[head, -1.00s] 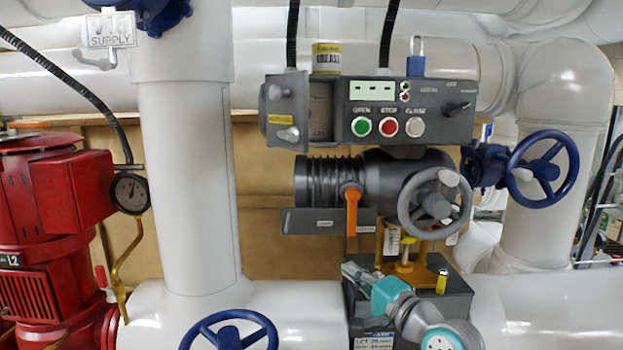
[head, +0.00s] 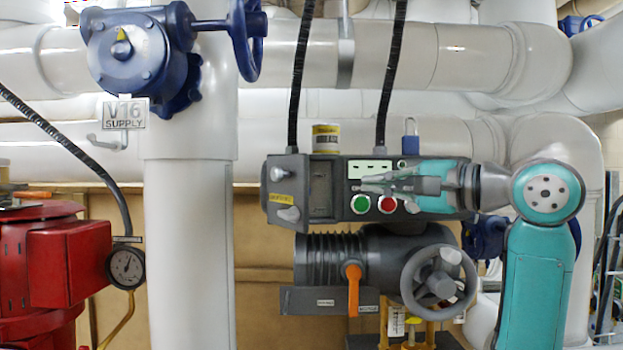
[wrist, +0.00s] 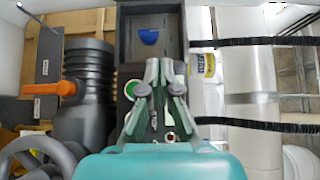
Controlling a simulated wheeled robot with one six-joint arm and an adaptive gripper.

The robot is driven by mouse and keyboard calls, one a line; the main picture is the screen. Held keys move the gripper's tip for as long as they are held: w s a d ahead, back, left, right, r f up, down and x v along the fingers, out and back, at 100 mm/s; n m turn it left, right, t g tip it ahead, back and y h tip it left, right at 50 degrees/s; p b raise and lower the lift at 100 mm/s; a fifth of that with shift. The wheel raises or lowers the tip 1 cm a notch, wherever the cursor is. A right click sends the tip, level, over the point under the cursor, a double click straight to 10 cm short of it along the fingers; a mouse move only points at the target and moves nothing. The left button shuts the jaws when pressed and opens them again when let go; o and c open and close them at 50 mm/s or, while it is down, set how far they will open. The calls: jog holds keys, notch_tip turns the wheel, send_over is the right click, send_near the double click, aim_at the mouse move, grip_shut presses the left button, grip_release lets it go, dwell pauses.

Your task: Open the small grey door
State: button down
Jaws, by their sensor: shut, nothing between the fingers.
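The dark grey control box (head: 345,222) hangs above the grey actuator in the head view. At its left end a small grey door (head: 285,192), with a yellow label and a light grey knob, sits angled beside a recess (head: 320,185). The door appears swung out; how far I cannot tell. The wrist view shows the recess (wrist: 132,45) with a blue item (wrist: 149,37) inside. My gripper (head: 366,184) is shut and empty in front of the box's button panel, right of the recess. In the wrist view its fingertips (wrist: 160,72) lie just below the recess.
Green (head: 360,204) and red (head: 387,204) buttons lie by my gripper. A yellow-labelled can (head: 326,139) and a blue padlock (head: 410,144) are on top of the box. Two black hoses rise behind it. An orange lever (head: 353,290) and grey handwheel (head: 440,279) are below.

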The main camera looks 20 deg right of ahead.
send_near(279, 192)
jog(key=shift+w+a+r, duration=0.1)
jog(key=shift+w+r, duration=0.55)
jog(key=shift+w, duration=0.3)
jog(key=shift+w+a+r, duration=0.1)
jog(key=shift+w+r, duration=0.5)
jog(key=shift+w, duration=0.35)
